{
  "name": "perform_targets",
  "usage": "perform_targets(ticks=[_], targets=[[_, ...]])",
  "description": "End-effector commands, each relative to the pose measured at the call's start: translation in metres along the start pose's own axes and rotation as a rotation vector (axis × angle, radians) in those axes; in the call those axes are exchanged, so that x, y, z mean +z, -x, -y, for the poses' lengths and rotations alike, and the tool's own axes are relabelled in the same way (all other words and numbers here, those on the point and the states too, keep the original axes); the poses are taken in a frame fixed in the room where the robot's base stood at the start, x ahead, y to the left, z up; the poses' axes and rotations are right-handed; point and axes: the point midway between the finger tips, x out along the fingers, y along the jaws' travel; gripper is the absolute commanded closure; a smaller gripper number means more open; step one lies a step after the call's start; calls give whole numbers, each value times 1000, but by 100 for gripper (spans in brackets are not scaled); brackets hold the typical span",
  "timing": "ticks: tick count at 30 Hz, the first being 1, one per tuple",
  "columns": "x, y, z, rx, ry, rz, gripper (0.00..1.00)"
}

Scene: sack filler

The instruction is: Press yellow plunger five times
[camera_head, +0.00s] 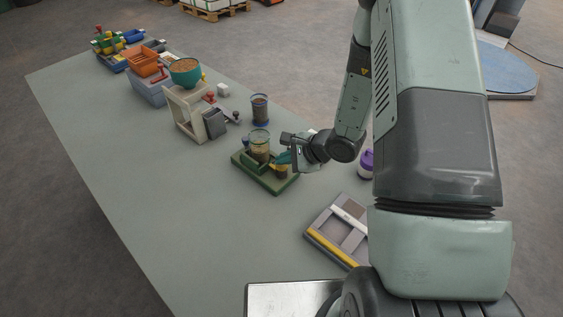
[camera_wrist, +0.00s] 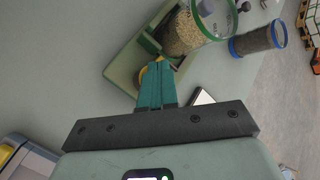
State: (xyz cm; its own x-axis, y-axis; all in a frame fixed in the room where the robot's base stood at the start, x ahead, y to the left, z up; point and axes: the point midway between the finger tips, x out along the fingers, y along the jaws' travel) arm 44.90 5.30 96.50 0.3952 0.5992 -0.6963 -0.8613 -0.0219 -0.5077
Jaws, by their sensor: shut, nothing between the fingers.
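My gripper (camera_wrist: 157,70) is shut, its teal fingers together and empty. In the wrist view its fingertips overlap the yellow plunger (camera_wrist: 143,77), most of which they hide; I cannot tell if they touch it. In the head view my gripper (camera_head: 284,157) is over the right part of a green base (camera_head: 270,187). A clear jar of grain (camera_head: 260,146) stands on the same base, left of the fingers. The jar also shows in the wrist view (camera_wrist: 183,35), close beyond the fingertips.
A second grain jar (camera_head: 260,108) with a blue rim stands behind. A cream frame (camera_head: 190,112) with a teal bowl (camera_head: 185,72) is farther left. A purple-lidded container (camera_head: 367,165) and a divided tray (camera_head: 338,230) are to the right. The table's left front is clear.

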Motion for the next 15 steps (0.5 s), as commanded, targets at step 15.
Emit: perform_targets(ticks=[15], targets=[[4, 5, 4, 1, 0, -1, 100]])
